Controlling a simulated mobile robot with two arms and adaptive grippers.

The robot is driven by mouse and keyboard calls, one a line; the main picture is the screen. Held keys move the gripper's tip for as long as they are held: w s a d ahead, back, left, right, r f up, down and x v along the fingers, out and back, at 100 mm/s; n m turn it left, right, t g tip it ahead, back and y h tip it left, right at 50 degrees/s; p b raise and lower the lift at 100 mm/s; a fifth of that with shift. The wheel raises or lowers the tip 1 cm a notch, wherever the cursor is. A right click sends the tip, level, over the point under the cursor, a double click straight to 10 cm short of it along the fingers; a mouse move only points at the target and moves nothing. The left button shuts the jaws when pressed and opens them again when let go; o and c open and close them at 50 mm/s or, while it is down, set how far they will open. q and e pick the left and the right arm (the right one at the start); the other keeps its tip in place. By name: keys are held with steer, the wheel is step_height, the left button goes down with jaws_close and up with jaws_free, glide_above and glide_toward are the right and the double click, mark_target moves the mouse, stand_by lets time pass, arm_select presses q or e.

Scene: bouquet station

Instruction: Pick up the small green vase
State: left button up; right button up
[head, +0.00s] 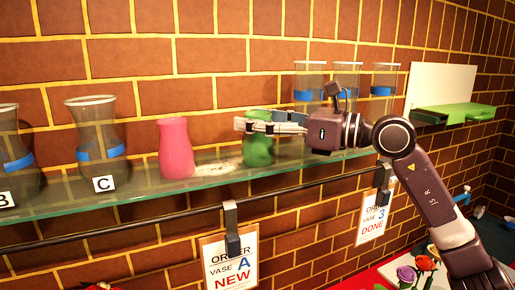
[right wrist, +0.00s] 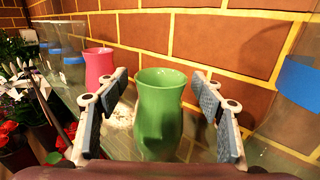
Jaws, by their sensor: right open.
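The small green vase (head: 258,150) stands upright on the glass shelf, right of the pink vase. My right gripper (head: 252,124) reaches in from the right at the vase's height and covers part of its upper body. In the right wrist view the green vase (right wrist: 160,112) stands between the two open fingers (right wrist: 158,108), with a visible gap on each side. My left gripper is in neither view.
A pink vase (head: 175,148) stands on the glass shelf (head: 135,190) to the left. Glass vases B (head: 14,150) and C (head: 98,140) stand farther left. Several blue-banded glasses (head: 310,80) stand behind my right gripper. A brick wall backs the shelf; order cards (head: 230,262) hang below.

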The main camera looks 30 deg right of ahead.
jaws_close()
stand_by(0.3)
steer(key=shift+d+r, duration=0.1)
steer(key=shift+r, duration=0.1)
